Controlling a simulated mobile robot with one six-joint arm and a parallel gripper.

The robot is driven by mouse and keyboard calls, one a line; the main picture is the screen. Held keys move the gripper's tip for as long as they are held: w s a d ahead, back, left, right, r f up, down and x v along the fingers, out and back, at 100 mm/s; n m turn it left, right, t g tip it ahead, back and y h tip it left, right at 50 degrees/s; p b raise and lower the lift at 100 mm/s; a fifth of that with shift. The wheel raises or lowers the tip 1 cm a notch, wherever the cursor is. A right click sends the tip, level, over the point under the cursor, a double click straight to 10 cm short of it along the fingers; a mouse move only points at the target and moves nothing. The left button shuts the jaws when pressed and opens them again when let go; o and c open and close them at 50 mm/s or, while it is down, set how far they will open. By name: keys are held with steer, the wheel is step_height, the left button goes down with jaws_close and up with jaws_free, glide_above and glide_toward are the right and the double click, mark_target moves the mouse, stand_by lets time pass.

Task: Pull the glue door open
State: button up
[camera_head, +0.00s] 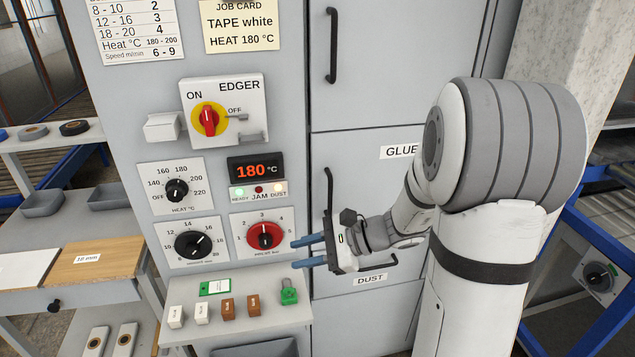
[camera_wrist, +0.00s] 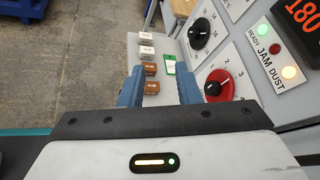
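The glue door (camera_head: 355,165) is a grey cabinet panel labelled GLUE and looks shut. Its dark vertical handle (camera_head: 329,190) is near the door's left edge; the lower part is hidden by or merges with my gripper. My gripper (camera_head: 296,254) points left in front of the cabinet, low by the door's left edge. Its two blue fingers are apart with nothing visibly between them. They also show spread in the wrist view (camera_wrist: 159,85), aimed toward the small ledge and control panel. The handle is not visible in the wrist view.
Left of the door are the red dial (camera_head: 265,237), black dials and the edger switch (camera_head: 209,119). A ledge below holds several small blocks and a green padlock-like piece (camera_head: 289,292). A door labelled DUST (camera_head: 371,279) is below. My arm covers the right side.

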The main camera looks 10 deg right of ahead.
steer(key=w+d+m+t+p, duration=0.1)
steer(key=w+d+m+t, duration=0.4)
steer(key=w+d+m, duration=0.15)
steer(key=m+t+h+p, duration=0.2)
steer(key=m+t+h, duration=0.1)
steer(key=m+t, duration=0.35)
glide_toward(330, 200)
steer(key=w, duration=0.3)
steer(key=x, duration=0.2)
steer(key=p+x, duration=0.1)
steer(key=x, duration=0.2)
steer(key=p+x, duration=0.1)
steer(key=x, duration=0.2)
steer(key=shift+s+a+f, duration=0.25)
steer(key=shift+s+a, duration=0.05)
steer(key=shift+a, duration=0.1)
jaws_close()
